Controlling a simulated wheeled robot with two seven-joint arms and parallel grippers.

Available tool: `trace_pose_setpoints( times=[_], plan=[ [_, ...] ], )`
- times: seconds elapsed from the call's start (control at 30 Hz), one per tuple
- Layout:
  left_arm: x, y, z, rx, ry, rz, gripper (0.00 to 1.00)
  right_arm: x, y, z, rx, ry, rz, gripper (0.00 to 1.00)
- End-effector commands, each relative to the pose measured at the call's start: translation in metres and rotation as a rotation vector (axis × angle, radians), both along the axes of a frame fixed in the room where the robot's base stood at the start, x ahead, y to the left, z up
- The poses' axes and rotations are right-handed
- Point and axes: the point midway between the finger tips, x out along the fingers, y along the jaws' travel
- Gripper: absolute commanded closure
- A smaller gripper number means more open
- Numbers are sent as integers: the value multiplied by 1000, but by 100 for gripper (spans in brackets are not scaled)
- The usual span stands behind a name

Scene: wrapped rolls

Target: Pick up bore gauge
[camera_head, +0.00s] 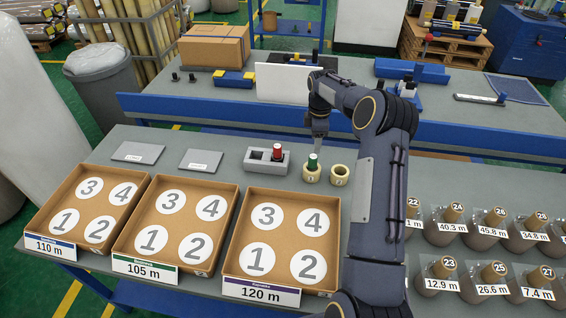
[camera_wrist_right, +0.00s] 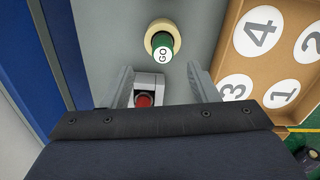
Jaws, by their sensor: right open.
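A bore gauge with a green handle (camera_head: 312,161) stands in a beige ring (camera_head: 311,176) on the grey table. In the right wrist view the green gauge (camera_wrist_right: 160,46), its end marked GO, lies ahead of the fingertips. A red-ended gauge (camera_head: 277,150) sits in a grey two-hole holder (camera_head: 254,165); its red end (camera_wrist_right: 145,99) also shows between the fingers in the right wrist view. My right gripper (camera_head: 319,134) is open and empty, pointing down just above and behind the green gauge. My left gripper is not in view.
A second beige ring (camera_head: 340,175) stands right beside the first. Three numbered cardboard trays (camera_head: 236,240) fill the front left. Wrapped rolls (camera_head: 440,275) stand at the right. A blue-edged bench (camera_head: 230,110) lies behind.

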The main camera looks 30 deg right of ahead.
Motion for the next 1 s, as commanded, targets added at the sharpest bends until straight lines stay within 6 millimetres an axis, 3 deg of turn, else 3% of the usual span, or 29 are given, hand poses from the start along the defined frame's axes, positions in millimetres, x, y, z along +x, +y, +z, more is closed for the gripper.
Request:
trace_pose_setpoints(
  times=[0.43,0.7,1.0],
  plan=[
    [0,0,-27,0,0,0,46,-1,-4,-46,-1,11,20,46],
    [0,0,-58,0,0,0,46,-7,-2,-86,-1,11,19,46],
    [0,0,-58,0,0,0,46,-6,-2,-87,-1,10,18,47]
  ],
)
